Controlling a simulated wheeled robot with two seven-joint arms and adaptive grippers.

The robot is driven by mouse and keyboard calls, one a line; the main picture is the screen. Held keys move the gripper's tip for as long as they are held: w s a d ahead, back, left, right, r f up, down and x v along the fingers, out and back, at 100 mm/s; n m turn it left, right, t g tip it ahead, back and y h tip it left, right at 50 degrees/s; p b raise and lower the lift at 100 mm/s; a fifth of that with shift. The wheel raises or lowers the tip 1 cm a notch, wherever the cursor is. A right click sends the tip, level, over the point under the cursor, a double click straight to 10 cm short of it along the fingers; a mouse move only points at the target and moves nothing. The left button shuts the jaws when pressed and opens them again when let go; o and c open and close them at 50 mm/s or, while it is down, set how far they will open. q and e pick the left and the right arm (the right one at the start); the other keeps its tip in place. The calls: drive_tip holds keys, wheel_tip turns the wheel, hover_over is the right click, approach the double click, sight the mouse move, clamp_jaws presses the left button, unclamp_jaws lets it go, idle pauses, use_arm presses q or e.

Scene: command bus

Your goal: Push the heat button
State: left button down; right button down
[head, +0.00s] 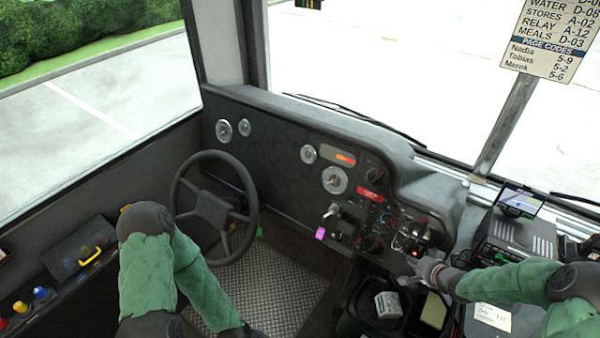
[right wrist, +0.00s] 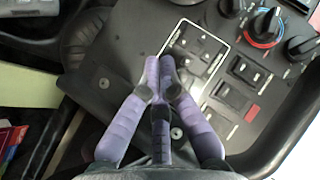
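The dashboard's control panel (head: 385,220) is right of the steering wheel. I cannot read a heat label on any button. In the right wrist view, a white outline on the panel frames a group of dark switches (right wrist: 203,50). My right gripper (right wrist: 160,66) has its purple fingers drawn together, with the tips at the lower left edge of that outline and nothing between them. Whether they touch the panel is unclear. In the head view, my right gripper (head: 420,266) is just below a small red light (head: 414,254) on the panel. My left gripper is below the picture.
A red-and-blue-ringed dial (right wrist: 265,25) and more rocker switches (right wrist: 245,70) lie right of the outlined group. The steering wheel (head: 252,200) stands at left. A bin with a can (head: 388,305) is below the panel. A small screen device (head: 520,202) stands at right.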

drive_tip(key=s+a, duration=0.1)
drive_tip(key=s+a+r, duration=0.1)
drive_tip(key=s, duration=0.1)
drive_tip(key=shift+r, duration=0.15)
idle(1.5)
